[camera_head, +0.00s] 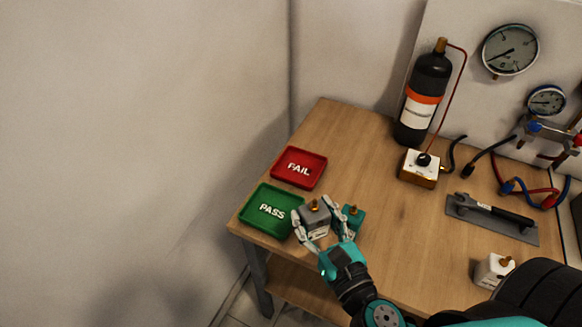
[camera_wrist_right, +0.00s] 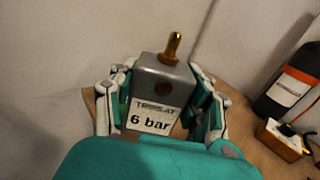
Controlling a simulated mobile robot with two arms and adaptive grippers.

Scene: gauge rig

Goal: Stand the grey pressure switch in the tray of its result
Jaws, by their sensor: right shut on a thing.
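The grey pressure switch (camera_head: 314,216) is a small grey box with a brass fitting on top. My right gripper (camera_head: 322,226) is shut on it, one finger on each side, and holds it upright just right of the green PASS tray (camera_head: 250,225). Whether it touches the table is hidden. In the right wrist view the switch (camera_wrist_right: 161,90) has a white label that seems to read "TRIPS AT 6 bar". The red FAIL tray (camera_head: 300,182) lies behind the green one. Both trays look empty. My left gripper is not in view.
A white switch (camera_head: 493,270) is at the lower right. A black cylinder (camera_head: 424,95), a fitting block (camera_head: 419,168), a grey plate with a wrench (camera_head: 492,217) and hoses fill the back right. The middle tabletop is clear.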

